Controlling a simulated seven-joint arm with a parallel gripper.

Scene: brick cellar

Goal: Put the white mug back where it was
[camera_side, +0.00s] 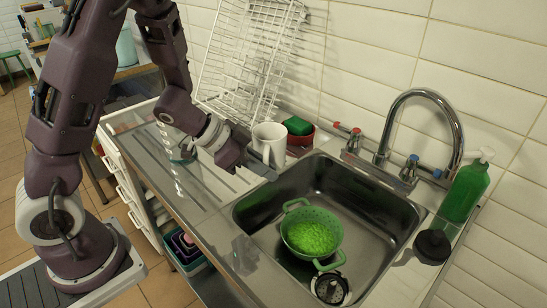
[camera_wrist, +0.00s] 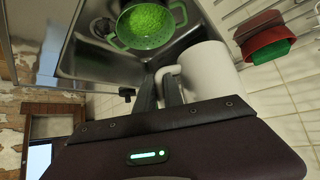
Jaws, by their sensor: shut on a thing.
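The white mug (camera_side: 268,138) stands upright on the metal drainboard left of the sink, in front of the red dish with the green sponge. My gripper (camera_side: 268,168) is at the mug's near side with its fingers shut on the mug's handle. In the wrist view the mug (camera_wrist: 209,70) lies right of my gripper (camera_wrist: 160,92), and the handle runs between the dark fingers. The fingers hide part of the handle. I cannot tell whether the mug's base touches the drainboard.
The steel sink (camera_side: 384,222) holds a green colander (camera_side: 290,236). A red dish (camera_side: 300,140) with a green sponge (camera_side: 298,125) sits behind the mug. The faucet (camera_side: 460,128) and a green soap bottle (camera_side: 466,188) stand at the right. A white wire rack (camera_side: 246,50) leans on the tiled wall.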

